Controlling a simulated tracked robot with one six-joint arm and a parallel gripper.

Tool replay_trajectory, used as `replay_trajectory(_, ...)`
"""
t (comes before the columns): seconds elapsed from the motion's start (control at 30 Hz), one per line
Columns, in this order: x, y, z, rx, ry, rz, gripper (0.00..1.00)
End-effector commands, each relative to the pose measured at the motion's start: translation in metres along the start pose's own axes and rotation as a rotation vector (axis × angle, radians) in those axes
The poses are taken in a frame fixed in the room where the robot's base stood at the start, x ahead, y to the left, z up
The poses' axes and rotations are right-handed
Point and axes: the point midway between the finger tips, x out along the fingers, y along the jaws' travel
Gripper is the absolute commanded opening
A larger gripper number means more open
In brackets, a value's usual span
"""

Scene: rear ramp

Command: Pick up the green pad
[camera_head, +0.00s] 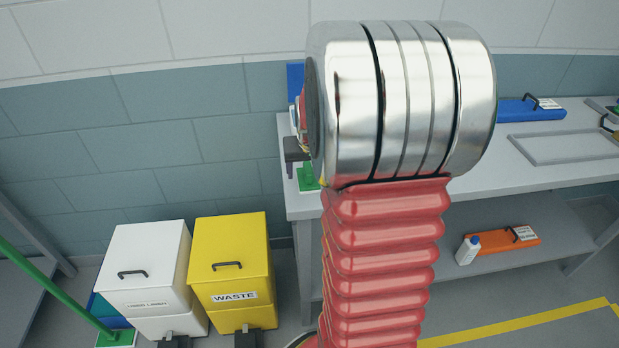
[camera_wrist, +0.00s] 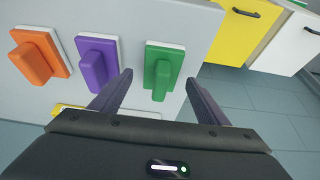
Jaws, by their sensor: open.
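The green pad (camera_wrist: 163,68) has a raised block handle and a white backing. It lies on the light grey bench top (camera_wrist: 188,22), close to its edge in the wrist view. In the head view a small part of the green pad (camera_head: 308,180) shows at the bench's left corner, mostly hidden by my arm. My gripper (camera_wrist: 158,80) is open and empty, with one dark finger on each side of the green pad in the wrist picture. Whether the fingers touch it or hang above it, I cannot tell.
A purple pad (camera_wrist: 96,64) and an orange pad (camera_wrist: 38,57) lie beside the green one. A yellow waste bin (camera_head: 231,262) and white linen bin (camera_head: 148,268) stand left of the bench. A green pole (camera_head: 48,290) leans nearby. Blue (camera_head: 530,110) and orange (camera_head: 510,244) items rest farther right.

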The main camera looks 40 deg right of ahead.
Motion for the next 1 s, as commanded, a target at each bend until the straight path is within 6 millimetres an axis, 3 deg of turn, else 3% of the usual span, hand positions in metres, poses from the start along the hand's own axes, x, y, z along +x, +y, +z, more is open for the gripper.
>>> replay_trajectory(0.2,0.0147,-0.0002,0.0003,0.000,-0.001,0.000,0.69)
replay_trajectory(0.73,0.0146,-0.0005,0.0002,-0.001,0.000,0.000,0.69)
replay_trajectory(1.0,0.0146,-0.0006,0.0002,-0.001,0.000,0.000,0.50)
